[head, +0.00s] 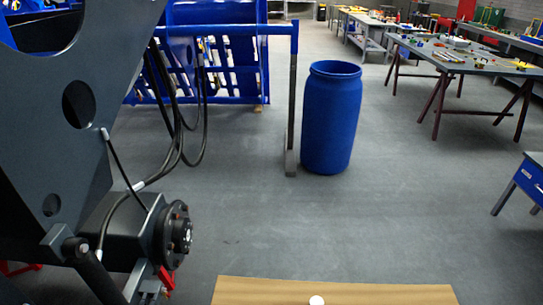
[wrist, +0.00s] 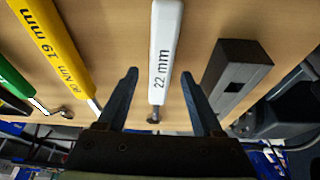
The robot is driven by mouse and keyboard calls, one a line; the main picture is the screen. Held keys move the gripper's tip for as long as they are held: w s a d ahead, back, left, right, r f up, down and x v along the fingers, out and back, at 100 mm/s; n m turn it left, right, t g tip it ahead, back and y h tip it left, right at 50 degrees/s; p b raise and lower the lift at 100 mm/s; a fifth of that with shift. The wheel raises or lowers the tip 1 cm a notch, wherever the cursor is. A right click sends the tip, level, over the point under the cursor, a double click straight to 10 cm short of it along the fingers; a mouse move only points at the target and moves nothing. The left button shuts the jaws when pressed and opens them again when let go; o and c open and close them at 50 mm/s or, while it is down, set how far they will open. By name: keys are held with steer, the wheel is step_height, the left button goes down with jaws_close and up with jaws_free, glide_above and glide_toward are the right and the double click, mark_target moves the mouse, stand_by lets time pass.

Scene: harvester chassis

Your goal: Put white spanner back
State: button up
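The white spanner (wrist: 165,50), marked 22 mm, shows in the wrist view over a light wooden surface (wrist: 105,30). Its metal end points down the picture, between my fingers. My gripper (wrist: 158,75) is open, one finger on each side of the spanner, with a visible gap on both sides. I cannot tell whether the spanner rests on the wood or how deep between the fingers it is. In the head view my gripper does not show.
A yellow spanner (wrist: 55,45) marked 19 mm and a green one (wrist: 14,78) are left of my gripper; a dark grey block (wrist: 238,72) is right. The head view shows a wooden top (head: 400,293), grey machine (head: 70,120), blue barrel (head: 331,118) and open floor.

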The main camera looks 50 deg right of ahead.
stand_by(0.3)
steer(key=v, duration=1.3)
steer(key=shift+w, duration=0.15)
steer(key=w+a+r+n+t, duration=0.25)
steer(key=w+r+t, duration=0.45)
steer(key=w+r, duration=1)
steer(key=w+a+r+n+t, duration=0.2)
steer(key=w+r+t, duration=0.1)
steer(key=r, duration=0.6)
steer(key=w+a+r+n+t, duration=0.1)
steer(key=w+a+r+t, duration=0.15)
steer(key=r, duration=0.65)
steer(key=s+a+r+n+t, duration=0.1)
steer(key=a+r+t, duration=0.15)
steer(key=r, duration=0.65)
steer(key=s+a+r+n+t, duration=0.15)
steer(key=r+t, duration=0.25)
steer(key=r, duration=0.5)
steer(key=s+a+r+n+t+y, duration=0.1)
steer(key=s+a+r+t, duration=0.1)
steer(key=r, duration=0.6)
steer(key=s+a+r+n+t+y, duration=0.2)
steer(key=s+a+r+t, duration=0.1)
steer(key=s+r, duration=0.3)
step_height(320, 180, up, 2)
steer(key=shift+s+a+r+t, duration=0.1)
steer(key=shift+s+a+t, duration=0.05)
steer(key=shift+s+t, duration=0.3)
